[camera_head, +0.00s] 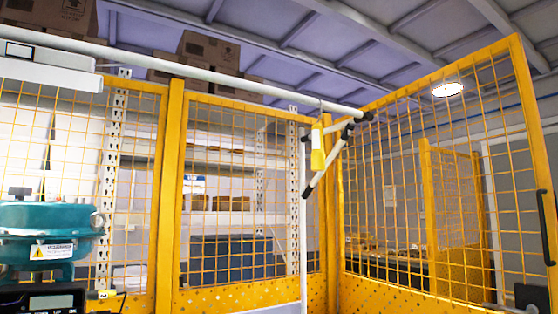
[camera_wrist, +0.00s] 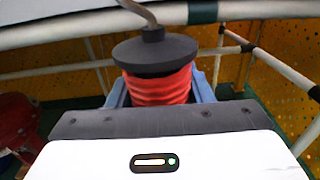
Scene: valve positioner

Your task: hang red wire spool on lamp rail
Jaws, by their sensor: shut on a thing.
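The red wire spool (camera_wrist: 160,87) is upright in the wrist view, with a dark round top flange (camera_wrist: 155,52). My gripper (camera_wrist: 158,96) is shut on it, with a blue-grey finger on each side. A grey metal hook (camera_wrist: 137,12) rises from the spool's top and leaves the upper edge of the picture. The white rail (camera_wrist: 60,33) runs behind it. Whether the hook bears on the rail cannot be told. In the head view the lamp rail (camera_head: 240,84) slopes across the top to a dark end. The spool and gripper do not show there.
A yellow tag (camera_head: 318,150) hangs near the rail's right end, by a slanted brace (camera_head: 325,170). A white lamp housing (camera_head: 48,66) is at upper left, above a teal device (camera_head: 45,235). Yellow mesh fence (camera_head: 172,200) stands behind and on the right.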

